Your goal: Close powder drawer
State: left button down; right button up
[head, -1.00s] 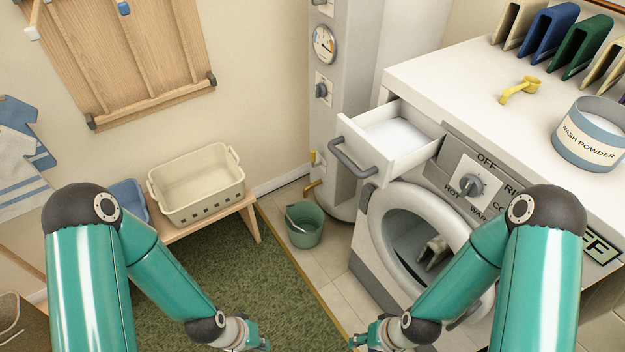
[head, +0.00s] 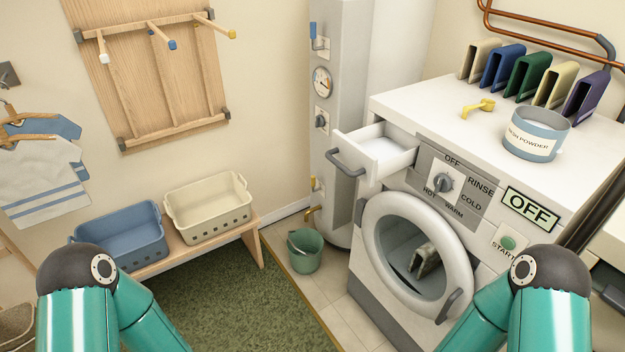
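The powder drawer (head: 392,160) sticks out of the top left of the washing machine (head: 483,222), pulled open, with white powder or a pale lining inside. Its grey bar handle (head: 346,163) faces left. In the head view both my arms come in at the bottom corners, well below and apart from the drawer. Both grippers are below the lower edge of the picture and hidden.
A wash powder tub (head: 536,136) and yellow scoop (head: 478,108) are on top. A grey boiler (head: 337,130) stands left of the drawer. A green bucket (head: 304,251) is on the floor.

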aim_at(372, 154)
jog(key=z, duration=0.15)
jog(key=i, duration=0.9)
jog(key=u, duration=0.05)
